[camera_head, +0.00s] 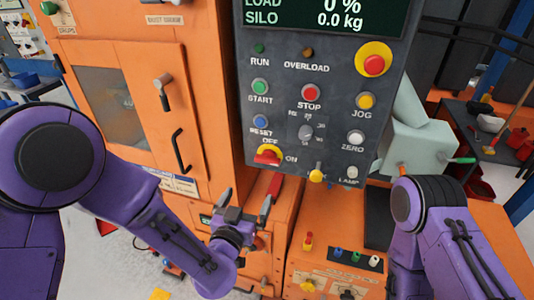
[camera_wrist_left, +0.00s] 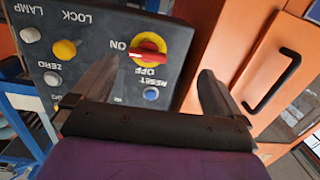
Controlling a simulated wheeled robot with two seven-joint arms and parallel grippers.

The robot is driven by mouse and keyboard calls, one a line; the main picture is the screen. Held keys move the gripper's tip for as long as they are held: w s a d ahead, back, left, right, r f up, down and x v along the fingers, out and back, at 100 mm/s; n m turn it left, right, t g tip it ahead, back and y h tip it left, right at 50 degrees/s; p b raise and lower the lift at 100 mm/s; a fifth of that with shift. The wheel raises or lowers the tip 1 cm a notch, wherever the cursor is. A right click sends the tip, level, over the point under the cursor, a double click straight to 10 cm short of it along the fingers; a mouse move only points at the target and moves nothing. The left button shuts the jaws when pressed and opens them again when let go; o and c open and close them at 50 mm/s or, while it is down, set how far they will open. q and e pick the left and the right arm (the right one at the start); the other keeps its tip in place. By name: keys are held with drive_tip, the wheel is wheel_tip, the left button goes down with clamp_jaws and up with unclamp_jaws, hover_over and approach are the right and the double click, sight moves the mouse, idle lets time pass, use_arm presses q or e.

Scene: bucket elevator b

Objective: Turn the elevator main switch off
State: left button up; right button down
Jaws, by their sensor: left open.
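The main switch (camera_head: 268,157) is a red handle on a yellow disc at the lower left of the dark control panel (camera_head: 330,120), with OFF above it and ON to its right. In the left wrist view the panel is upside down; the switch's red handle (camera_wrist_left: 150,54) lies level, along the ON side. My left gripper (camera_head: 245,203) is open and empty, below and a little left of the switch, apart from it. In the wrist view its fingers (camera_wrist_left: 158,78) stand either side of the switch's column. My right arm shows at right, its gripper out of view.
Close to the switch are the blue RESET button (camera_head: 261,122), a selector knob (camera_head: 306,132) and a yellow LOCK knob (camera_head: 316,176). An orange cabinet door with a black handle (camera_head: 180,150) stands left. Orange boxes with small controls (camera_head: 335,260) lie below.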

sight(266, 162)
use_arm(q)
drive_tip(key=shift+m+t+h, duration=0.3)
drive_tip(key=shift+m+h, duration=0.1)
drive_tip(key=w+d+r+p, duration=0.1)
drive_tip(key=w, duration=0.2)
drive_tip(key=w+d+r+p, duration=0.1)
drive_tip(key=w+d, duration=0.1)
drive_tip(key=w, duration=0.2)
drive_tip(key=w+d+r+p, duration=0.1)
drive_tip(key=w, duration=0.2)
drive_tip(key=shift+w+d+p, duration=0.15)
drive_tip(key=shift+d+p, duration=0.2)
drive_tip(key=shift+p, duration=0.05)
drive_tip(key=shift+w, duration=0.3)
drive_tip(key=c, duration=1)
